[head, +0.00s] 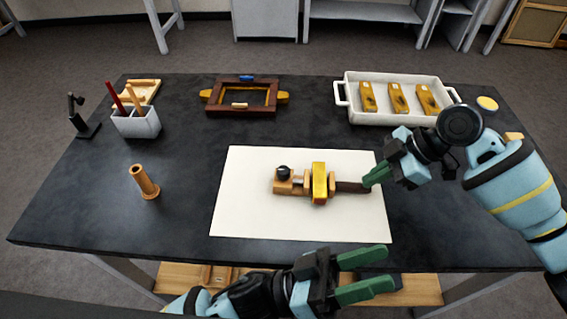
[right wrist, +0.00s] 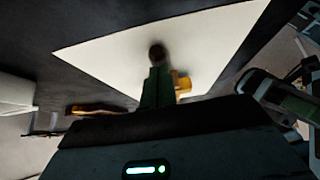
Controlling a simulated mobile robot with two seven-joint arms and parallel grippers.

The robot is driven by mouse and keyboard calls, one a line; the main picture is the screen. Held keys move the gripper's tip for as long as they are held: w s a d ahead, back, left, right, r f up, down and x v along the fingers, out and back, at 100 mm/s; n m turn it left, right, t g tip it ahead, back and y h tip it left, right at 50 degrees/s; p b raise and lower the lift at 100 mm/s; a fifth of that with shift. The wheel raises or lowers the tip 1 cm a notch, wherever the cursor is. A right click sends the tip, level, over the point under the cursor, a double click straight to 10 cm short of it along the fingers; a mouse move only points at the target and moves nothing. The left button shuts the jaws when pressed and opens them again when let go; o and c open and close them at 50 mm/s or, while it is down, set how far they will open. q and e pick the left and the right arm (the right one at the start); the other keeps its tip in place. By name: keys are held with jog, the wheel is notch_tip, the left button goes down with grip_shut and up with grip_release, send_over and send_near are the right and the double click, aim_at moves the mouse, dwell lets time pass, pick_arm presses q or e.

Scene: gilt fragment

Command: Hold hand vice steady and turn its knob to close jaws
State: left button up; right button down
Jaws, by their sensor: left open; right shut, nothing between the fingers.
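The hand vice (head: 319,184) lies on a white sheet on the dark table. It has a brass-coloured body with a black knob (head: 283,172) on its left part, a yellow block in the middle and a dark handle (head: 350,187) pointing right. My right gripper (head: 371,179) is shut with nothing between its fingers, its tips at the handle's right end; I cannot tell whether they touch it. In the right wrist view its green fingers (right wrist: 157,80) partly hide the vice. My left gripper (head: 390,267) is open and empty at the table's front edge, below the sheet.
A wooden peg-like cylinder (head: 144,182) stands left of the sheet (head: 240,215). A pen holder (head: 136,124), a small black stand (head: 84,125), a wooden frame (head: 212,96) and a white tray (head: 350,106) with yellow blocks are farther back. The sheet's front part is clear.

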pick_arm(q)
notch_tip(320, 180, up, 2)
jog(key=s+d+m+g+y, duration=0.1)
jog(key=s+d+m+g, duration=0.15)
jog(key=m+g, duration=0.6)
jog(key=m+t+y, duration=0.5)
jog(key=m+y, duration=0.7)
jog(key=y, duration=1.1)
send_near(283, 170)
jog(key=shift+g, duration=0.25)
notch_tip(283, 170, down, 9)
jog(key=shift+w+r, duration=0.15)
